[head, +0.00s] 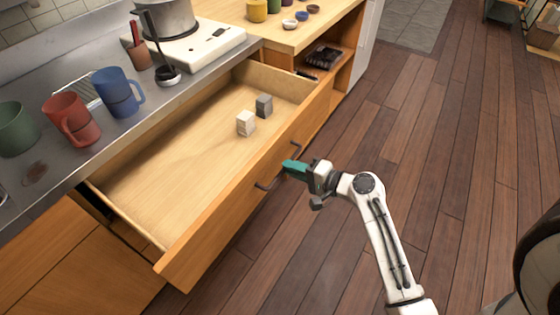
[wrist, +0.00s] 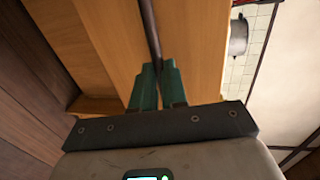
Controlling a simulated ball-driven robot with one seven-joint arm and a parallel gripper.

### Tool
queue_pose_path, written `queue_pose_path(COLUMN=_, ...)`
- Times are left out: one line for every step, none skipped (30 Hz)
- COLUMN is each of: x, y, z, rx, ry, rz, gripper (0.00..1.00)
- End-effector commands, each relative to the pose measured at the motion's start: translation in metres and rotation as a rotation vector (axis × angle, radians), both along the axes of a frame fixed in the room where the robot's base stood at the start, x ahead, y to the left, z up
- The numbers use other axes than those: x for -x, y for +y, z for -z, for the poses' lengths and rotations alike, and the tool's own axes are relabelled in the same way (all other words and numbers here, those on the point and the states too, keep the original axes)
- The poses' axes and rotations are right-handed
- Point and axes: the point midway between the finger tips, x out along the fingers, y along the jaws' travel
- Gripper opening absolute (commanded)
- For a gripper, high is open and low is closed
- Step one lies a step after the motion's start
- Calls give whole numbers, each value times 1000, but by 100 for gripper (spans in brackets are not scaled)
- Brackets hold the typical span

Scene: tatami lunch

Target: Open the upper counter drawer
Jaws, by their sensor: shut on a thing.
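The upper counter drawer (head: 150,180) is pulled well out from under the counter, with its wooden floor in view. Its dark bar handle (head: 268,186) is on the outside of the drawer front (head: 220,225). My gripper (head: 289,165), with green fingers, is shut on the handle and hides its middle. In the wrist view the dark handle bar (wrist: 150,30) runs up from between the two green fingertips (wrist: 155,75).
On the metal counter stand a green mug (head: 15,130), a red mug (head: 70,120), a blue mug (head: 117,92) and a pot (head: 165,15) on a white stove (head: 205,45). An open shelf (head: 325,60) lies beyond the drawer. The wooden floor (head: 450,130) to the right is clear.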

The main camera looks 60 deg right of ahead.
Motion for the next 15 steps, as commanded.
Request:
queue_pose_path(x=9, y=0, z=2, rx=0, ry=4, rz=2, gripper=0)
queue_pose_path(x=12, y=-1, z=2, rx=0, ry=4, rz=2, gripper=0)
queue_pose_path(x=16, y=-1, z=2, rx=-1, ry=4, rz=1, gripper=0)
queue_pose_path(x=19, y=-1, z=2, rx=-1, ry=4, rz=1, gripper=0)
queue_pose_path(x=22, y=-1, z=2, rx=-1, ry=4, rz=1, gripper=0)
queue_pose_path(x=24, y=-1, z=2, rx=-1, ry=3, rz=1, gripper=0)
queue_pose_path(x=26, y=-1, z=1, rx=-1, ry=3, rz=1, gripper=0)
queue_pose_path(x=28, y=-1, z=1, rx=-1, ry=3, rz=1, gripper=0)
queue_pose_path(x=29, y=-1, z=1, rx=-1, ry=2, rz=1, gripper=0)
queue_pose_path(x=30, y=-1, z=1, rx=-1, ry=2, rz=1, gripper=0)
queue_pose_path(x=31, y=-1, z=1, rx=-1, ry=2, rz=1, gripper=0)
queue_pose_path(x=31, y=-1, z=1, rx=-1, ry=2, rz=1, gripper=0)
queue_pose_path(x=32, y=-1, z=1, rx=-1, ry=2, rz=1, gripper=0)
queue_pose_path(x=32, y=-1, z=1, rx=-1, ry=2, rz=0, gripper=0)
queue_pose_path(x=32, y=-1, z=1, rx=-1, ry=2, rz=0, gripper=0)
